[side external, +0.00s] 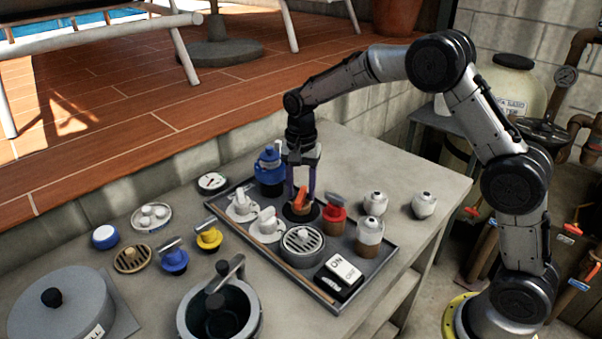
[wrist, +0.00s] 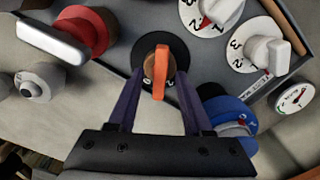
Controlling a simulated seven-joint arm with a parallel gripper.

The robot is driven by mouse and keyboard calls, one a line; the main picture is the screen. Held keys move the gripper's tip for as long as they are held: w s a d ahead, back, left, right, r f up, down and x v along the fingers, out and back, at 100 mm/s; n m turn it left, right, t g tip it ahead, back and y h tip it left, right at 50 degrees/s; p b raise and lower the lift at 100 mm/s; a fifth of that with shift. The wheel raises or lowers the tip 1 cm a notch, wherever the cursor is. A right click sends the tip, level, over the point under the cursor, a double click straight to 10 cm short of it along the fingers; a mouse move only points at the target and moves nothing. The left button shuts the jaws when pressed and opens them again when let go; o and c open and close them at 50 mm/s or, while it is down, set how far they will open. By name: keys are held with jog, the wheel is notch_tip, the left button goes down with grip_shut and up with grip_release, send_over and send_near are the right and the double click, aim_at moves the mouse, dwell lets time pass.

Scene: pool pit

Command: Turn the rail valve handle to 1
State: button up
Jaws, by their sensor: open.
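An orange valve handle (side external: 300,198) sits on a black round dial (side external: 292,215) on the tray. The wrist view shows the orange handle (wrist: 159,72) over the black dial (wrist: 148,44), lying nearly up and down in the picture, with small white marks near its lower end. My gripper (wrist: 160,84) is open above it, one finger on each side of the handle. In the side view my gripper (side external: 302,186) points straight down over the handle. Contact between fingers and handle cannot be told. No label shows which handle is the rail valve.
Close by are a red valve (side external: 334,210), a blue valve (side external: 269,172), two white handles on numbered dials (side external: 266,225), a round grille (side external: 303,243) and an ON switch (side external: 339,277). The dark tray (side external: 384,262) has a raised rim.

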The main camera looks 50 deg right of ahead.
aim_at(301, 194)
notch_tip(301, 194, up, 14)
jog(key=shift+f, duration=0.2)
dwell(0.4)
jog(key=s+r+n+t, duration=0.1)
jog(key=s+r+t, duration=0.1)
jog(key=s+r, duration=0.55)
jog(key=s+r+n+t, duration=0.15)
jog(key=s+r, duration=0.25)
jog(key=s, duration=0.6)
jog(key=s+f+n+t, duration=0.2)
jog(key=s+f+n, duration=0.7)
jog(key=s, duration=0.5)
notch_tip(301, 194, down, 2)
jog(key=shift+d+f, duration=0.15)
jog(key=shift+f, duration=0.1)
